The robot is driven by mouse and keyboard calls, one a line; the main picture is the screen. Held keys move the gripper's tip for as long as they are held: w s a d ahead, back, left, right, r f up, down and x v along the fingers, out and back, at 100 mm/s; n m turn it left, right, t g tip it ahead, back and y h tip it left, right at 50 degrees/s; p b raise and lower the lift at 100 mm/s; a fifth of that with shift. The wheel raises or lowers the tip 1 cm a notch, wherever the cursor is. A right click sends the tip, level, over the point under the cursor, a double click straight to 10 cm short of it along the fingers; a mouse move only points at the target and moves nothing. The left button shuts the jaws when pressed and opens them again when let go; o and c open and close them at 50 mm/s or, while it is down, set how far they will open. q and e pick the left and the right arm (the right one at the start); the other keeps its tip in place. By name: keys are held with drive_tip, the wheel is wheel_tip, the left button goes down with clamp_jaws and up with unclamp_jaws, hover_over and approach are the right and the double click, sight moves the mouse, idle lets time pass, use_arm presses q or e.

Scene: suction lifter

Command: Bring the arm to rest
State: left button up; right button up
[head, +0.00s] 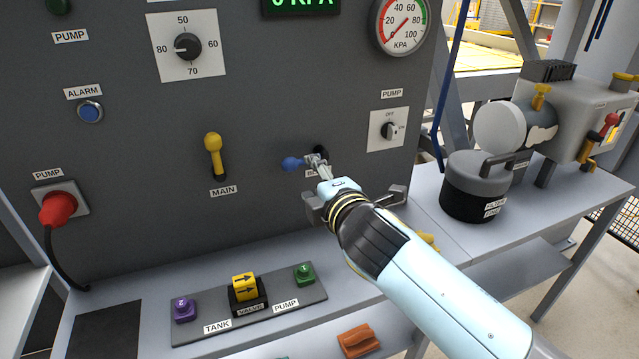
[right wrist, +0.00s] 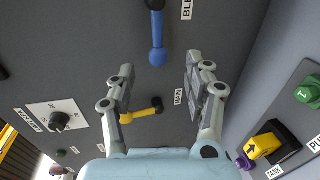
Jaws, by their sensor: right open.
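My right gripper (head: 318,166) is in front of the grey panel (head: 290,110), beside the blue lever (head: 292,163). In the right wrist view the gripper (right wrist: 160,75) is open with nothing between its fingers. There the blue lever (right wrist: 157,48) shows just beyond the fingertips; I cannot tell the exact gap. The yellow MAIN lever (head: 214,155) points up on the panel. My left gripper is in neither view.
A pump knob (head: 390,130), a dial (head: 187,47) and a gauge (head: 403,22) with its needle near 0 are on the panel. A block with a yellow valve piece (head: 245,288) stands on the shelf below. A black filter canister (head: 476,190) stands at right.

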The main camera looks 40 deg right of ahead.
drive_tip(key=v, duration=0.2)
drive_tip(key=shift+s, duration=0.25)
idle(0.3)
